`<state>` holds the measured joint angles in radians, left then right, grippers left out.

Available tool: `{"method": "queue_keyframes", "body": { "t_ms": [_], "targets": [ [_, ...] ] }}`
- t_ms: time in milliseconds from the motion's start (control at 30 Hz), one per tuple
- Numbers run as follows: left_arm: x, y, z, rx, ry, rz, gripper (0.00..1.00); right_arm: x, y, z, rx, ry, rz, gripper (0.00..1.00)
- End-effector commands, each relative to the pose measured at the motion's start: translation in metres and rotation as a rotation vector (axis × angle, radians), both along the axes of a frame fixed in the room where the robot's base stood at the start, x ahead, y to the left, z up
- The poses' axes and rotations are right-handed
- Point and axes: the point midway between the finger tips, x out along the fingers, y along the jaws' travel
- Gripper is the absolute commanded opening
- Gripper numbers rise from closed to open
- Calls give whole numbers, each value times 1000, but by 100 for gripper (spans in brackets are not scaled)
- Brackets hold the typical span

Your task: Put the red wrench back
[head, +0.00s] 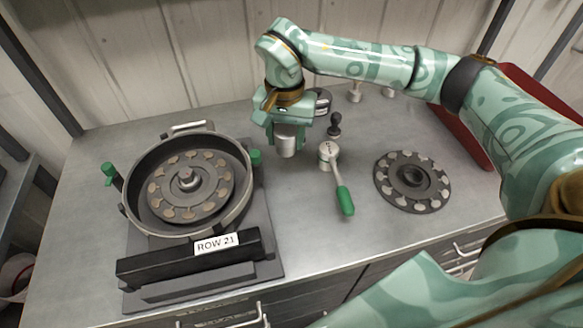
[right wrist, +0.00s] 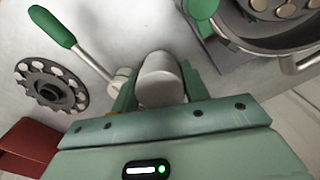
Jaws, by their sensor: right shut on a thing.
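My right gripper (head: 287,128) is shut on a grey, rounded metal piece (head: 287,146), held left of the middle of the bench. That piece also shows between the jaws in the right wrist view (right wrist: 162,78). No red handle shows on it, and I cannot tell whether it is part of the red wrench. A wrench with a round grey head and a green handle (head: 345,200) is just right of the gripper; it also shows in the right wrist view (right wrist: 52,27). No red wrench can be made out. My left gripper is out of view.
The round seed meter housing (head: 247,205) with green knobs stands at left, behind a "ROW 21" label (head: 216,243). A seed disc (head: 432,190) lies at right. A red tray or panel (head: 462,133) is partly behind my arm. Small dark and pale posts stand at the back.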

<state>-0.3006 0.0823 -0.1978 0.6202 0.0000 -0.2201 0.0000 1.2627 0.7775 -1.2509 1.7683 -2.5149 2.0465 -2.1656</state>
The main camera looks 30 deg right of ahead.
Motion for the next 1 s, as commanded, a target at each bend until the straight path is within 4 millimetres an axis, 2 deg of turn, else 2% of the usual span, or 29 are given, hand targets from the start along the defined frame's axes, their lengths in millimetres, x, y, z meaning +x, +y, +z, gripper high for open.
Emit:
{"method": "queue_keyframes", "body": {
  "t_ms": [33, 100, 367, 533, 933, 967, 1000],
  "targets": [
    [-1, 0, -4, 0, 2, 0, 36, -1, 1, -15, 2, 6, 0, 0],
    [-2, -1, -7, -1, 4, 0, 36, -1, 1, -28, 3, 4, 1, 0],
    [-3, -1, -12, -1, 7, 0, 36, 0, 1, -53, 1, 1, 2, 0],
    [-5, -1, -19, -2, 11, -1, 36, -1, 1, -80, 3, 3, 2, 0],
    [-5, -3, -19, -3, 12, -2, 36, 0, 1, -85, 0, 0, 2, 0],
    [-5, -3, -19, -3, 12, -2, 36, -1, 1, -86, 0, 1, 2, 50],
    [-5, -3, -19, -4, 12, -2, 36, -1, 1, -86, 0, 1, 2, 61]
  ]
}}
